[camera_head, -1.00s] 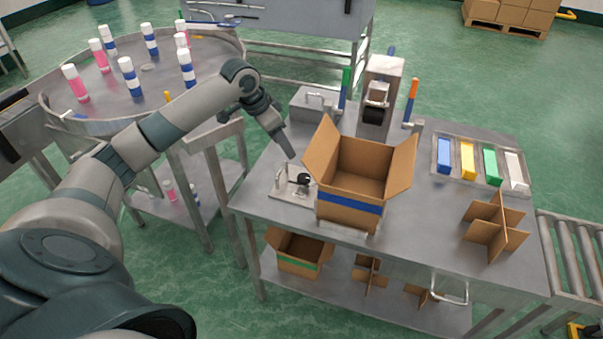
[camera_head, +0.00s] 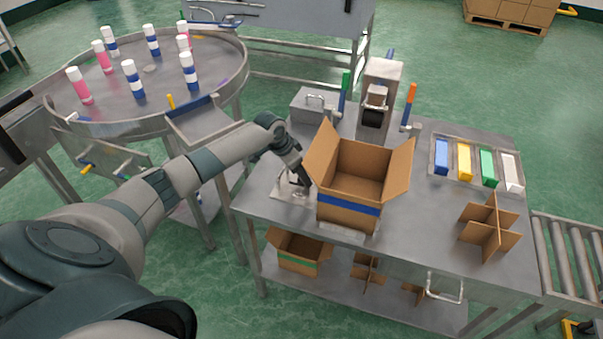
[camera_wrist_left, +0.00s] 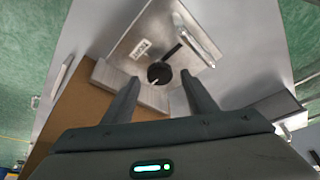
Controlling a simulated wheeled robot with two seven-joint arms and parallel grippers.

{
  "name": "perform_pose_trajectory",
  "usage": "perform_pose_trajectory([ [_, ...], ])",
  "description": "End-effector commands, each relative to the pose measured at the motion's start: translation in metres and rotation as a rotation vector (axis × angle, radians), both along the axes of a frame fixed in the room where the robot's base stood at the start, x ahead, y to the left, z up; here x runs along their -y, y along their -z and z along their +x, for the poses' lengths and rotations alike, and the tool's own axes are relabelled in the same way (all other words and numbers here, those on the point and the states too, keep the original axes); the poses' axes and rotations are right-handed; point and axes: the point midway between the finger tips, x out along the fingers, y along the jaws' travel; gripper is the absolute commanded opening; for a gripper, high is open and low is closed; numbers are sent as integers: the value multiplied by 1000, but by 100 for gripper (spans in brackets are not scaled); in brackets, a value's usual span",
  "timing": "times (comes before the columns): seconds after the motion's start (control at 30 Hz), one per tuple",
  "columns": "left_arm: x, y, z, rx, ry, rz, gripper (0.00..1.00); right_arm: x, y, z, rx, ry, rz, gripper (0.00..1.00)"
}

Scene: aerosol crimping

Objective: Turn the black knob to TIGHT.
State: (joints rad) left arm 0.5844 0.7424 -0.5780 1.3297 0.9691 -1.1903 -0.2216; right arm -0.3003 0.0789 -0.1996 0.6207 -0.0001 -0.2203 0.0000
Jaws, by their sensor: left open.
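The black knob (camera_wrist_left: 159,73) sits on a metal plate (camera_wrist_left: 125,48) on the steel table. In the left wrist view it has a black lever pointing up and right and a white mark at its lower left. A small white label (camera_wrist_left: 140,48) beside it is too small to read. My left gripper (camera_wrist_left: 158,82) is open, with its fingertips on either side of the knob in the picture; I cannot tell whether they touch it. In the head view my left gripper (camera_head: 301,180) hides the knob and covers part of the plate (camera_head: 284,193). My right gripper is not in view.
An open cardboard box (camera_head: 349,211) with a blue band stands just right of my left gripper. A metal handle (camera_wrist_left: 198,42) rises beside the knob. A press (camera_head: 381,88) stands behind, and a cardboard divider (camera_head: 492,227) and colored blocks (camera_head: 467,159) lie to the right.

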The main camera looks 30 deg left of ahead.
Motion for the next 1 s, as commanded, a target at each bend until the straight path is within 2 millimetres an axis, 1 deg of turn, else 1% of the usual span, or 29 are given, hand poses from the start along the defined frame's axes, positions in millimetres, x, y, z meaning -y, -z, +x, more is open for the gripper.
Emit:
perform_pose_trajectory([
  [0.1, 2, 9, 3, -1, -1, 0, 52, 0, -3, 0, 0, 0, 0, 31],
  [0.2, 3, 13, 5, 0, 0, 0, 52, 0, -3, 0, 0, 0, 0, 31],
  [0.53, 3, 15, 5, 0, 1, 0, 52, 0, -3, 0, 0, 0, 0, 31],
  [0.57, 3, 15, 5, 0, 1, 0, 48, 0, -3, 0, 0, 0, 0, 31],
  [0.6, 3, 15, 5, 1, 1, 1, 38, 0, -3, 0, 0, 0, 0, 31],
  [0.67, 3, 15, 5, 1, 1, 1, 24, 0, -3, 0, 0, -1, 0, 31],
  [0.7, 3, 15, 5, 0, 1, 0, 14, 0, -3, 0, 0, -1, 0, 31],
  [0.73, 3, 15, 5, 0, 1, 0, 11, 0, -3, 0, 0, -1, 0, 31],
  [1.0, 2, 15, 5, 0, 12, 0, 11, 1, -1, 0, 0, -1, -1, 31],
])
